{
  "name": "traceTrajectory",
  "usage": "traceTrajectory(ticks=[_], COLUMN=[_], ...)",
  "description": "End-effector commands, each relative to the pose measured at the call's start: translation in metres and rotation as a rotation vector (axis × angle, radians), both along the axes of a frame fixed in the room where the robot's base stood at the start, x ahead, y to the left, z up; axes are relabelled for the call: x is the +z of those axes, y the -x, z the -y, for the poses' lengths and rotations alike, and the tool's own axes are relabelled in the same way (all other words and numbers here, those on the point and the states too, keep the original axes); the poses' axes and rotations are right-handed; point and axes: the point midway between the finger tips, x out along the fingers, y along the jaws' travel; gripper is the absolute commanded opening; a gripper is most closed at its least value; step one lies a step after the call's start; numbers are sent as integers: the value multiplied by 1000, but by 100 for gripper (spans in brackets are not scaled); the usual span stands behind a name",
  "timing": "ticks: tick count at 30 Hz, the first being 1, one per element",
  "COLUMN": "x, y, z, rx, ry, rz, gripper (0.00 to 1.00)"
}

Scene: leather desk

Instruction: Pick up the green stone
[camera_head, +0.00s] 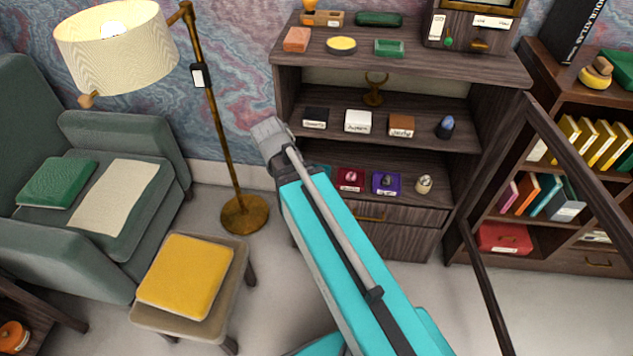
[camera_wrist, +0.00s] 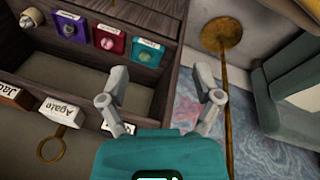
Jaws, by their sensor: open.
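A small teal box (camera_wrist: 145,52) stands on the lower shelf in the wrist view, with a pale greenish stone (camera_wrist: 145,57) in it. In the head view only a sliver of the teal box shows beside my arm, and its stone is hidden. My gripper (camera_wrist: 164,92) is open and empty in the wrist view, its two fingers spread wide. It is apart from the teal box, which lies beyond the fingers. I cannot make out the fingers in the head view.
A magenta box (camera_head: 350,179) and a purple box (camera_head: 386,183) stand in the same row. The shelf above holds labelled blocks and a brass ring stand (camera_head: 375,88). An open door frame (camera_head: 490,290) stands at right, and a floor lamp (camera_head: 245,213) at left.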

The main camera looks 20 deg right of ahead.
Motion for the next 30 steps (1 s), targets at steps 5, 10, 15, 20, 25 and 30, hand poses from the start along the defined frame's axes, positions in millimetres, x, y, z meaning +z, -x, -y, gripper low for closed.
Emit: traceTrajectory(ticks=[5, 10, 15, 20, 25, 30], x=[-41, -68, -93, -116, -140, -162], y=[-19, -35, -52, -67, -83, -99], z=[16, 31, 45, 58, 70, 82], rx=[-76, -144, -209, -265, -319, -368], ry=[74, 143, 210, 269, 328, 383], rz=[54, 110, 172, 235, 305, 381], gripper=[82, 82, 82, 82, 82, 82])
